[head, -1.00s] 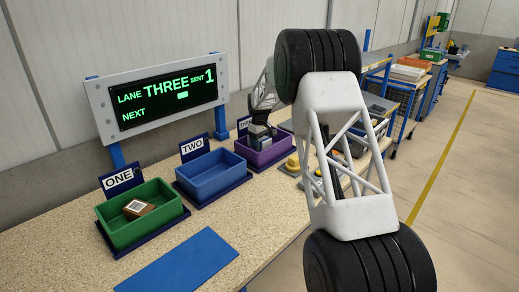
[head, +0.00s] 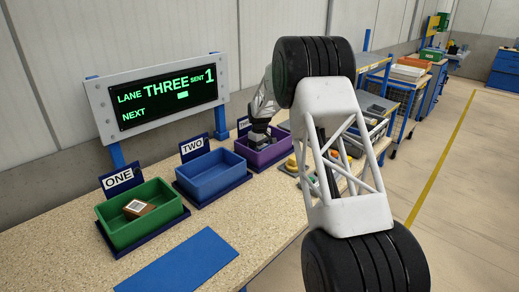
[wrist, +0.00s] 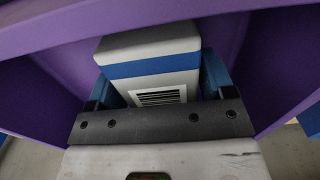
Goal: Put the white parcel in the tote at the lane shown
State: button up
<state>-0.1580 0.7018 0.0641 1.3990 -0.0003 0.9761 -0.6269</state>
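My gripper (head: 258,141) reaches down into this tote. In the wrist view, my gripper (wrist: 160,85) has a blue-padded finger on each side of the white parcel (wrist: 150,50) and appears shut on it. The parcel has a blue band and a striped label. Purple tote walls (wrist: 60,30) surround it; its underside is hidden, so I cannot tell whether it touches the floor.
The blue tote (head: 214,178) at lane two looks empty. The green tote (head: 140,230) at lane one holds a brown box (head: 138,209) with a white label. A blue mat (head: 180,262) lies on the bench. Other items lie right of the purple tote, partly behind my arm.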

jog(key=shift+o, duration=1)
notch_tip(320, 180, up, 12)
jog(key=shift+r, duration=0.15)
dwell(0.7)
